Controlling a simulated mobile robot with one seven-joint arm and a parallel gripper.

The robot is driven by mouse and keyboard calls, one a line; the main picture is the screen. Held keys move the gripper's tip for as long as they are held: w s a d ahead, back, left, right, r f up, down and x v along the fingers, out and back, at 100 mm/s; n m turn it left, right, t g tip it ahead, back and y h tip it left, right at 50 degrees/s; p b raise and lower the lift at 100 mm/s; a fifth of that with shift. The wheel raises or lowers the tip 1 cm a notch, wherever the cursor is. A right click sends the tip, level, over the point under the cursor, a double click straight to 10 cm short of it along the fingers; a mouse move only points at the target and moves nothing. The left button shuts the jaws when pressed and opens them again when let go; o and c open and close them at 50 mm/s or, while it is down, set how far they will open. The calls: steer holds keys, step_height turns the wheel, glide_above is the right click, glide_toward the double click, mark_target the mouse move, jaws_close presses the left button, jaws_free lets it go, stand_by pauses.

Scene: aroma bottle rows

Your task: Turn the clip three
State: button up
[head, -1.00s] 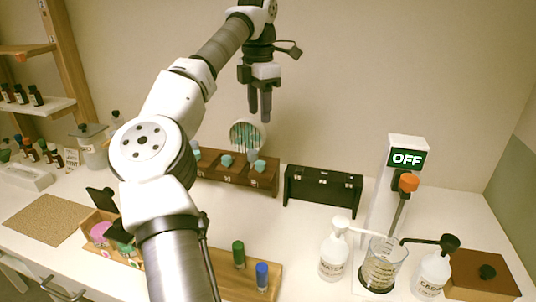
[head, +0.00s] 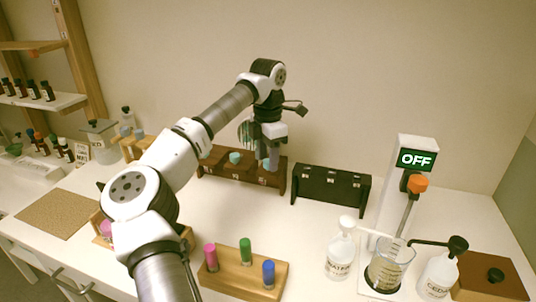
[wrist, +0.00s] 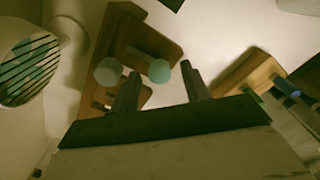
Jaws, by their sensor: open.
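A brown wooden rack (head: 215,168) stands at the back, holding teal-topped pieces. One teal top (head: 235,157) shows left of my gripper (head: 269,163). My gripper points down at the rack's right end, fingers apart. In the wrist view, a teal round top (wrist: 159,70) appears between the fingertips, and a paler one (wrist: 108,70) lies to the left. I cannot tell whether the fingers touch it. A black stand (head: 331,187) with small bright fittings is just right of the rack. I cannot make out which part is clip three.
A wooden block (head: 235,278) with pink, green and blue capped pieces is at front centre. A white post reading OFF (head: 416,158), a glass beaker (head: 388,265) and white bottles (head: 340,250) stand right. A round slatted vent (wrist: 30,68) is near my gripper.

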steer(key=c, duration=1)
steer(key=shift+n, duration=0.4)
steer(key=n, duration=0.3)
steer(key=shift+n, duration=0.4)
steer(key=n, duration=0.4)
steer(key=shift+n, duration=0.3)
steer(key=n, duration=0.8)
steer(key=shift+w+r+n+b, duration=0.1)
steer(key=shift+n+b, duration=0.2)
steer(key=shift+b, duration=0.1)
